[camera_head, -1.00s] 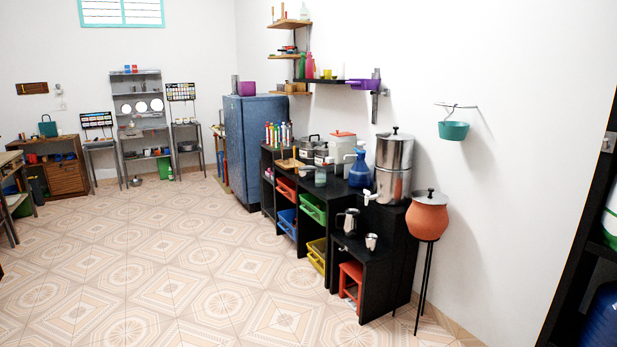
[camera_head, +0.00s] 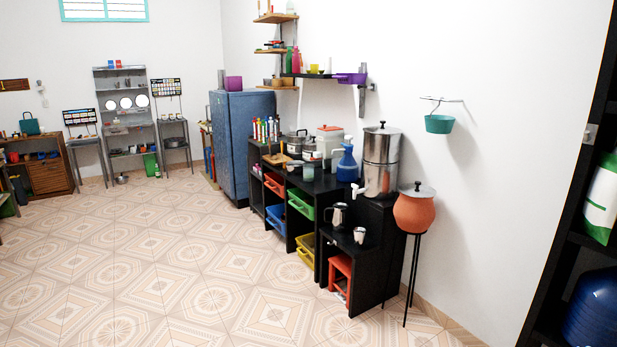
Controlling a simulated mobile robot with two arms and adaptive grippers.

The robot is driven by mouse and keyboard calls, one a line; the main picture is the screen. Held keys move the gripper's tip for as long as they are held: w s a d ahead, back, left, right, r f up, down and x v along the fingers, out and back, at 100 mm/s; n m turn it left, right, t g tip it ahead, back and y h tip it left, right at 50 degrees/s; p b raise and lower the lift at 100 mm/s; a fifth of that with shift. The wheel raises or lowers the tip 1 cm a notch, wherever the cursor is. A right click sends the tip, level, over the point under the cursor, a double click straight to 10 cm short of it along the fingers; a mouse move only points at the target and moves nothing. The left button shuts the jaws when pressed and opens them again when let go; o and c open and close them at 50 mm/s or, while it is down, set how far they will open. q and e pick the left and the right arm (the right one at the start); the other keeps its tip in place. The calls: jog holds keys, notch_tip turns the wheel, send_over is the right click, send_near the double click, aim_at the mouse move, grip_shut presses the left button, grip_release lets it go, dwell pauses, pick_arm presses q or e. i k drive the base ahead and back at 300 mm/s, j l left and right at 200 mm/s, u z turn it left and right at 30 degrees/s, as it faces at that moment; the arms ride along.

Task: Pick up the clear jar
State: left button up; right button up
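A small, pale, see-through jar (camera_head: 308,173) stands at the front edge of the black shelf unit (camera_head: 333,207), left of a blue bottle (camera_head: 347,162). It looks like the clear jar, but it is too small to be sure. A larger whitish container with a red lid (camera_head: 329,144) stands behind it. Neither of my grippers is in view, and nothing in view is held.
A steel water dispenser (camera_head: 382,160), a clay pot (camera_head: 414,212) on a thin black stand, a steel pitcher (camera_head: 339,216) and a cup (camera_head: 360,235) are near the unit's right end. A blue fridge (camera_head: 234,140) stands left. The tiled floor (camera_head: 150,270) in front is clear.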

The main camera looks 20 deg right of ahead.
aim_at(307, 170)
jog(key=i+z, duration=0.15)
jog(key=i, duration=3.1)
